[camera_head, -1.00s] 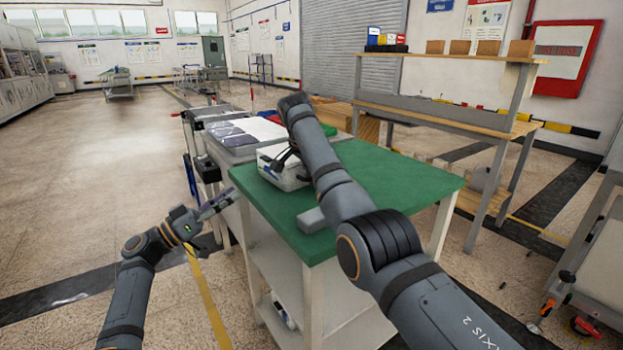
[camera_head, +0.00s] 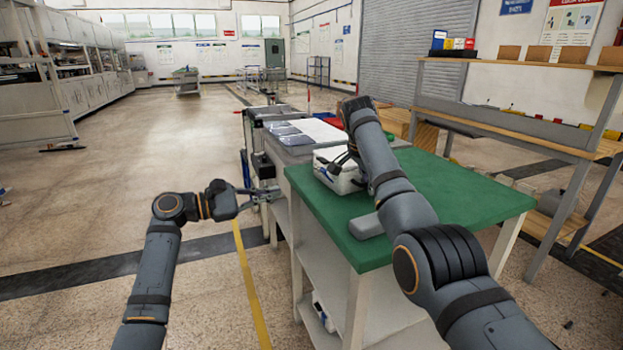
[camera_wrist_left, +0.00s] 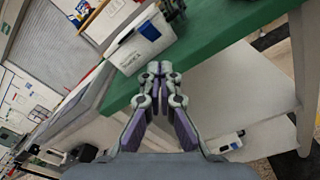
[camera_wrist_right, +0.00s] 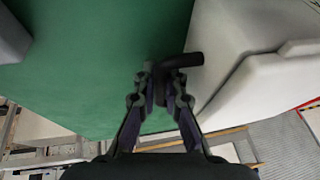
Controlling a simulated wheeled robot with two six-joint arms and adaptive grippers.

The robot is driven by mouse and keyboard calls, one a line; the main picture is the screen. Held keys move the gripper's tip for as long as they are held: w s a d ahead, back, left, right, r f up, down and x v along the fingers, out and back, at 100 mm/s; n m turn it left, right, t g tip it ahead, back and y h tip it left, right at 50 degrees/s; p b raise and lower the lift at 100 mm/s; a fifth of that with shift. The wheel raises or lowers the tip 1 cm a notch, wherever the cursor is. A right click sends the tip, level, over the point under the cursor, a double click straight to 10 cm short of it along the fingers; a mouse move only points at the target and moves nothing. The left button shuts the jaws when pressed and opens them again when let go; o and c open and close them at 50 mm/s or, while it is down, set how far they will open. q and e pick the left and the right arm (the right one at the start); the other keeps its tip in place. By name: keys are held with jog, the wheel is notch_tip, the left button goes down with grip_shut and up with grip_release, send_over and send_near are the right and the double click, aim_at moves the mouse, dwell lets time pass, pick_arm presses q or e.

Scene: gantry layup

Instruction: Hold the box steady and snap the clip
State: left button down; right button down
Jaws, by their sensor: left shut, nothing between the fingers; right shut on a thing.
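The white box (camera_head: 347,178) sits on the green tabletop (camera_head: 450,200), near its far left part. My right arm hides part of it. In the left wrist view the box (camera_wrist_left: 128,58) shows a blue clip (camera_wrist_left: 150,32) on its side; whether the clip is snapped cannot be told. My left gripper (camera_head: 276,195) is shut and empty, beside the left table edge; in the left wrist view its tips (camera_wrist_left: 160,72) appear just below the box, apart from it. My right gripper (camera_wrist_right: 165,75) is shut on the box's black handle (camera_wrist_right: 190,61).
A grey block (camera_head: 366,226) lies on the tabletop near the left edge. A grey bench (camera_head: 297,140) with flat sheets adjoins behind.

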pick_arm(q)
jog(key=n, duration=0.4)
jog(key=a+n+y, duration=0.1)
jog(key=n, duration=0.3)
jog(key=shift+s+a+r, duration=0.15)
jog(key=shift+s, duration=0.05)
send_near(326, 176)
notch_tip(326, 176, down, 4)
jog(key=w+d, duration=0.2)
jog(key=shift+w+d+r, duration=0.25)
jog(key=shift+d+r, duration=0.2)
jog(key=shift+d, duration=0.15)
jog(key=shift+w+d+r, duration=0.2)
jog(key=shift+d+r, duration=0.25)
jog(key=shift+d, duration=0.15)
jog(key=shift+w+d+r, duration=0.2)
jog(key=shift+d+r, duration=0.2)
jog(key=shift+d, duration=0.05)
